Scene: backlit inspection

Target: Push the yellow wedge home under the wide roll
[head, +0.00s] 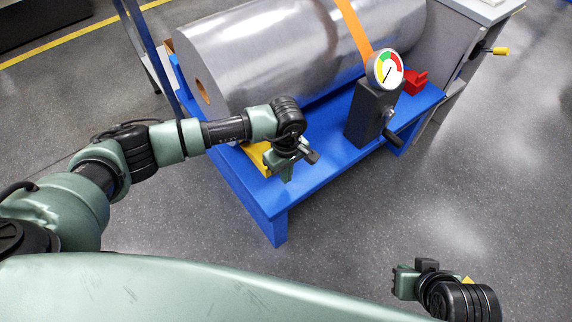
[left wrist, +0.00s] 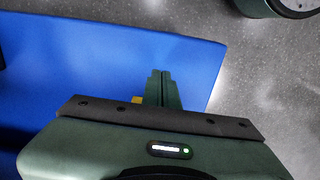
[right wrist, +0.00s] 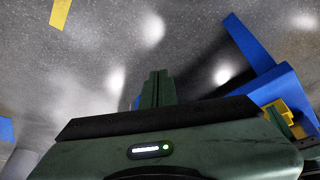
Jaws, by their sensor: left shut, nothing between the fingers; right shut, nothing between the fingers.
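The wide roll (head: 285,48) is a large silver cylinder lying on a blue stand (head: 320,155). The yellow wedge (head: 257,157) sits on the stand at the roll's near left end, partly hidden by my left wrist. A small yellow patch (left wrist: 137,99) shows beside the fingers in the left wrist view. My left gripper (head: 287,172) is shut and empty, low over the stand just right of the wedge; I cannot tell whether it touches. My right gripper (head: 400,282) is shut and empty, out over the floor at the lower right; its fingers (right wrist: 157,88) show together.
A dark box (head: 371,113) with a round dial gauge (head: 386,69) and a handle stands on the stand to the right. A red block (head: 414,82) lies behind it. An orange strap (head: 354,28) crosses the roll. The floor in front is open.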

